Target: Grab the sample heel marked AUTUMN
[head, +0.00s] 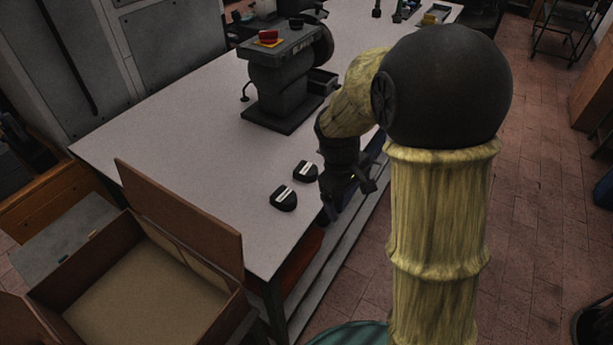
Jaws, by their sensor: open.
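Two black heels with white labels lie on the light table (190,150) near its right edge. The nearer heel (284,200) sits closer to the table's front corner, and the farther heel (305,172) is just behind it to the right. The writing on both labels is too small to read, so I cannot tell which is marked AUTUMN. My gripper (346,203) is open, just right of the heels by the table's edge. It appears apart from both heels, and its fingers are partly hard to make out.
A dark press (278,85) stands farther back on the table, with a red piece (268,36) and a black piece (297,24) on top. A large open box (190,215) is at the front left. The table's left part is clear.

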